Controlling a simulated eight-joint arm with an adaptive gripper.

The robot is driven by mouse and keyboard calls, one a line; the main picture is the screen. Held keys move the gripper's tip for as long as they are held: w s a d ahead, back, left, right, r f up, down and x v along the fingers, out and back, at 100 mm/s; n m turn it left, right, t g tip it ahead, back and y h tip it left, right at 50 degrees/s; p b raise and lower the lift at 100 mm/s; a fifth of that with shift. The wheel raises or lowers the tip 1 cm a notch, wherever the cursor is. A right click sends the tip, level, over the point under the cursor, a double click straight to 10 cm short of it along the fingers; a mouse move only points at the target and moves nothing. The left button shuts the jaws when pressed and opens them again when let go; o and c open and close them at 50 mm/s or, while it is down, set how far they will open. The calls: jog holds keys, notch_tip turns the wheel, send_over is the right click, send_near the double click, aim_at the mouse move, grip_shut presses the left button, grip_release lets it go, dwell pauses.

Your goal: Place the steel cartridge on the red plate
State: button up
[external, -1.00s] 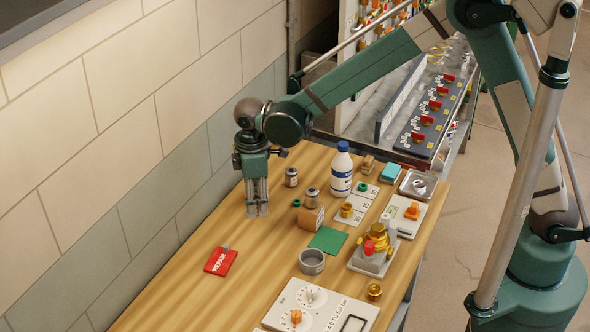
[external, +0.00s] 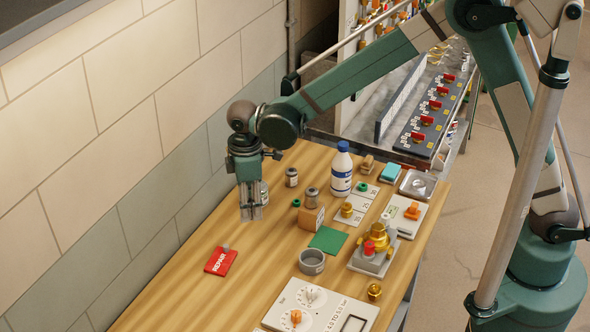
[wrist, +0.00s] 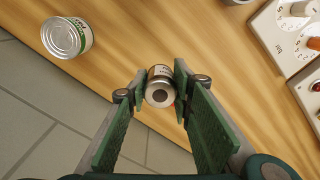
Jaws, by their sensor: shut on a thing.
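The steel cartridge (wrist: 160,90), a small shiny cylinder with a dark round centre on its end, is between the fingers of my gripper (wrist: 160,93) in the wrist view. My gripper is shut on it. In the external view my gripper (external: 251,212) points down over the wall side of the wooden table, and its fingers largely hide the cartridge. The red plate (external: 217,264), marked REPAIR, lies flat nearer the camera, with a small grey stub at its top edge. My gripper is behind it and slightly right. In the wrist view only a sliver of red shows beside the cartridge.
A can (wrist: 67,37) with a green and white label stands near my gripper. Wood around the red plate is clear.

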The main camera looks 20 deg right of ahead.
jog(key=s+a+r+n, duration=0.1)
jog(key=s+a, duration=0.6)
jog(key=a, duration=0.1)
jog(key=shift+s+a, duration=0.25)
jog(key=shift+s, duration=0.1)
send_over(230, 262)
jog(key=shift+f, duration=3.05)
jog(key=shift+f, duration=1.85)
jog(key=shift+f, duration=0.2)
jog(key=o, duration=0.8)
jog(key=shift+c, duration=0.2)
